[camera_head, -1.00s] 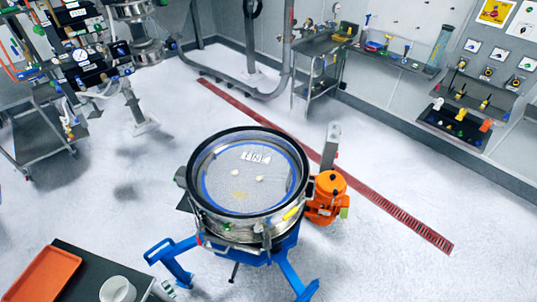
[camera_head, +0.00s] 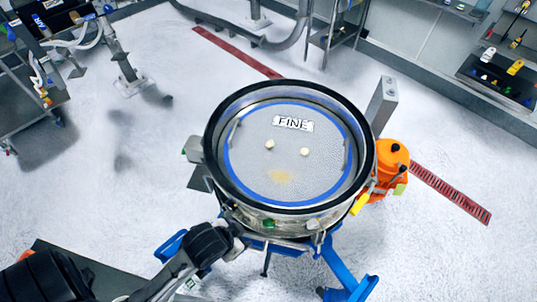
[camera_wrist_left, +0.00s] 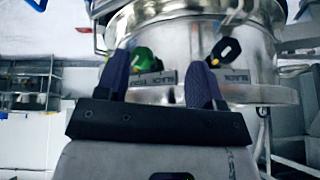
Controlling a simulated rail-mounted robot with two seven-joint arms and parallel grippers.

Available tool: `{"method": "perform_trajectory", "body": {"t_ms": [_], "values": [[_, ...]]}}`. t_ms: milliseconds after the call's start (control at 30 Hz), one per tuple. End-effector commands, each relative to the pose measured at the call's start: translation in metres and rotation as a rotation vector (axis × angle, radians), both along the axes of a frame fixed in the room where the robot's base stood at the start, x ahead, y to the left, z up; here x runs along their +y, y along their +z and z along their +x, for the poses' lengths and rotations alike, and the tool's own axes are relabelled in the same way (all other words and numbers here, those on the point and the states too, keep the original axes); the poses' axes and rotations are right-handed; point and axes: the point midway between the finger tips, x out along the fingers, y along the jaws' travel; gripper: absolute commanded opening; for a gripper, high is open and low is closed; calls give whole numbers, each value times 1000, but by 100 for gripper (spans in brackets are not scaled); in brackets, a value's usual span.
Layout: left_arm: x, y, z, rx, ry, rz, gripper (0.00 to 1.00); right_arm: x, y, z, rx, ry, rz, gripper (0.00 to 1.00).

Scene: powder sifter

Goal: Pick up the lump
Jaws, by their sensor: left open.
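Two small pale lumps lie on the sieve mesh (camera_head: 250,165) in the head view: a left lump (camera_head: 269,145) and a right lump (camera_head: 305,152), set apart from each other. A blue ring borders the mesh inside the round steel sifter (camera_head: 262,222), which has a black upper rim. My left gripper (camera_head: 234,238) is outside the sifter, at its front left and away from the lumps. In the left wrist view its two dark fingers (camera_wrist_left: 160,75) are apart with nothing held, facing the steel sifter wall (camera_wrist_left: 180,40). No lump shows there. My right gripper is not in view.
A label reading FINE (camera_head: 293,123) and a faint yellow powder patch (camera_head: 280,177) are on the mesh. The raised black rim (camera_head: 212,140) encircles it. An orange motor (camera_head: 388,163) stands at the right on the blue stand (camera_head: 343,268).

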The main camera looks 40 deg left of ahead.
Motion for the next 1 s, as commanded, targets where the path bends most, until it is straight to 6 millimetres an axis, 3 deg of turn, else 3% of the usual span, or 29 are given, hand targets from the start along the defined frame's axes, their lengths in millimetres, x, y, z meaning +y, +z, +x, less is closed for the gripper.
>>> {"method": "perform_trajectory", "body": {"t_ms": [33,167,433,600,700,800,867,1000], "values": [[1,9,21,-57,-10,10,62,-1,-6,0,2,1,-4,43],[2,43,67,-176,-39,39,62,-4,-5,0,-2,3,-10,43],[3,145,178,-437,-138,157,62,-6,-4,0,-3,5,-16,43],[7,203,242,-506,-195,254,62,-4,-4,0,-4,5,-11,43],[18,227,278,-486,-207,306,62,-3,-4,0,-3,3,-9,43],[40,239,314,-405,-181,334,62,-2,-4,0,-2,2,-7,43],[62,235,333,-314,-134,323,62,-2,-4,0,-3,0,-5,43],[115,194,352,-47,67,211,62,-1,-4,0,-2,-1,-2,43]]}}
